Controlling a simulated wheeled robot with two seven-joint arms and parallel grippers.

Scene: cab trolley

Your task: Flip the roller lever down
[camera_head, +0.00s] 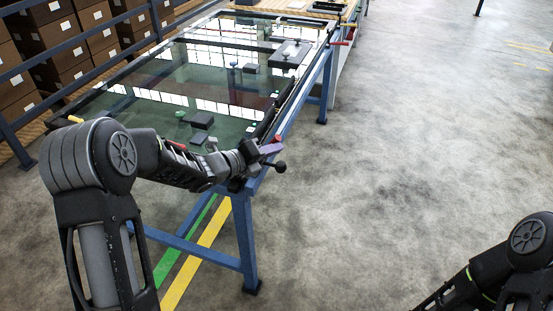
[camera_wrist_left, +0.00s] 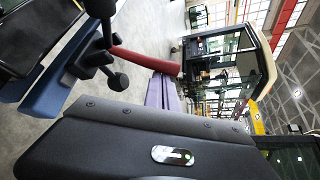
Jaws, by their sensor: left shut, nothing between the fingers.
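The trolley (camera_head: 262,172) has a blue frame and a glass top. At its near right corner is a lever with a red grip (camera_wrist_left: 145,60), which also shows small in the head view (camera_head: 278,138). Beside it a black ball knob (camera_head: 281,167) sticks out to the right on a short rod; a black ball knob also shows in the left wrist view (camera_wrist_left: 118,81). My left gripper (camera_head: 270,149) is shut and empty at this corner. Its purple fingers (camera_wrist_left: 164,92) are close to the red grip's end; I cannot tell whether they touch. My right gripper is out of view.
Dark blocks (camera_head: 201,120) and a dark suction plate (camera_head: 289,54) are on or under the glass. Boxes (camera_head: 45,35) stand on shelving behind the left rail. The concrete floor (camera_head: 400,130) to the right is clear.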

